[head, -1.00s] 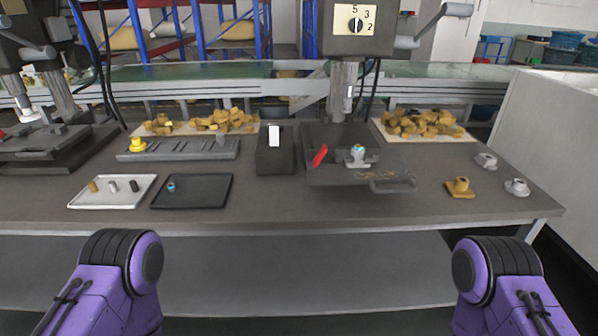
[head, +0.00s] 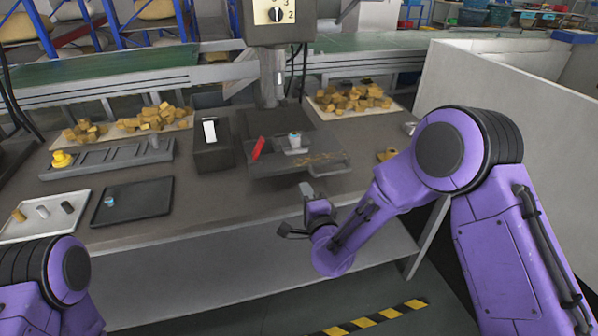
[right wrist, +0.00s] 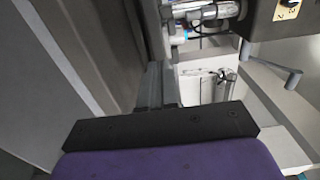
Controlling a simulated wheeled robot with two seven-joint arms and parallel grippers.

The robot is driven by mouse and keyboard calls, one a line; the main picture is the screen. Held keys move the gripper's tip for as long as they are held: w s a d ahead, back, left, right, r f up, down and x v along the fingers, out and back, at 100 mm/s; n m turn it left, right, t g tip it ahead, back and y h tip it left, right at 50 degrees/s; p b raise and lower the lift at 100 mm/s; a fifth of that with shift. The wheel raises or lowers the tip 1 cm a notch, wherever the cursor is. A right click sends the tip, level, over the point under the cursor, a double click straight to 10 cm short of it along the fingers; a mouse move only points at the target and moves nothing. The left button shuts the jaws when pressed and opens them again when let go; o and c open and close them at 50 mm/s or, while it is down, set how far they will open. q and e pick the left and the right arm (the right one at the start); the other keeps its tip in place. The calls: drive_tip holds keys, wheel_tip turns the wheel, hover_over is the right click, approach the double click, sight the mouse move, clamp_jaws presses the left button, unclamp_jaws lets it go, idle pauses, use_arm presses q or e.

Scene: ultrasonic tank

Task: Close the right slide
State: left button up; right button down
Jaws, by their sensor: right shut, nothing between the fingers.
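The right slide (head: 325,168) is a dark grey plate under the right machine (head: 277,60), standing out toward the table's front edge. A red piece (head: 258,148) stands tilted at its left. A pale fixture with a small part (head: 295,142) sits on it, with brown shavings beside. My right gripper (head: 306,188) is shut and empty, in front of the slide near the table's front edge, apart from it as far as I can see. Its fingers also show in the right wrist view (right wrist: 156,85). My left gripper is out of view.
A dark box with a white switch (head: 212,145) stands left of the slide. A black tray (head: 130,202), a white tray (head: 30,226) and a grey slotted rack (head: 108,160) lie farther left. A yellow part (head: 387,155) lies right, partly behind my arm.

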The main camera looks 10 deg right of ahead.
sight(296, 169)
drive_tip(key=w+p, duration=0.1)
drive_tip(key=w, duration=0.5)
drive_tip(key=shift+w+a, duration=0.1)
drive_tip(key=shift+w+p, duration=0.3)
drive_tip(key=shift+w, duration=0.2)
